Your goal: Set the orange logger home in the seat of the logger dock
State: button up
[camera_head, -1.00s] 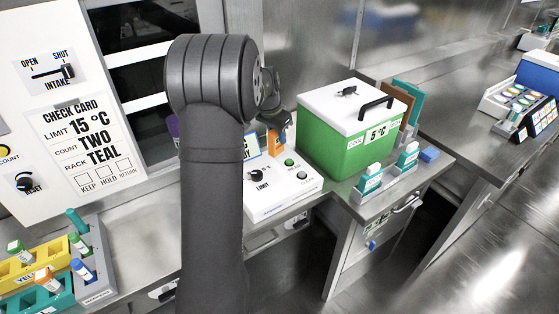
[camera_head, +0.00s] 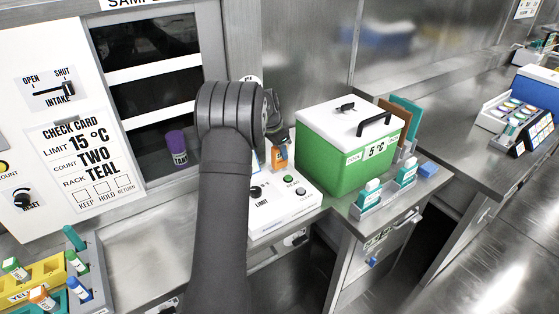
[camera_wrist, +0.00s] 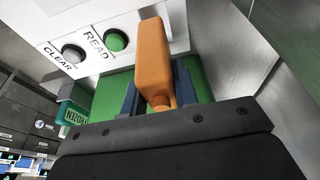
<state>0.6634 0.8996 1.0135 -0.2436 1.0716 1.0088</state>
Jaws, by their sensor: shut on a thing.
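The orange logger (camera_head: 280,158) is held upright over the back right part of a white console (camera_head: 290,207) with a LIMIT knob and two buttons. This console appears to be the logger dock; its seat is hidden from me. My gripper (camera_head: 276,135) is shut on the logger, partly hidden behind my arm in the head view. In the wrist view the logger (camera_wrist: 153,62) stands out between my two blue-grey fingers (camera_wrist: 158,97), near the READ and CLEAR buttons of the console (camera_wrist: 70,22). I cannot tell whether the logger touches the console.
A green cool box (camera_head: 345,155) with a white lid stands close right of the console. Teal-and-white bottles (camera_head: 370,193) stand in a holder before it. A purple-capped container (camera_head: 177,147) stands left of my arm. Coloured tube racks (camera_head: 40,275) are at lower left.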

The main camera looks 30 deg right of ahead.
aim_at(279, 160)
jog(key=shift+w+a+f, duration=0.1)
jog(key=shift+w+f, duration=0.15)
jog(key=shift+f, duration=1.9)
jog(key=shift+f, duration=0.1)
jog(key=o, duration=1)
jog(key=v, duration=1.2)
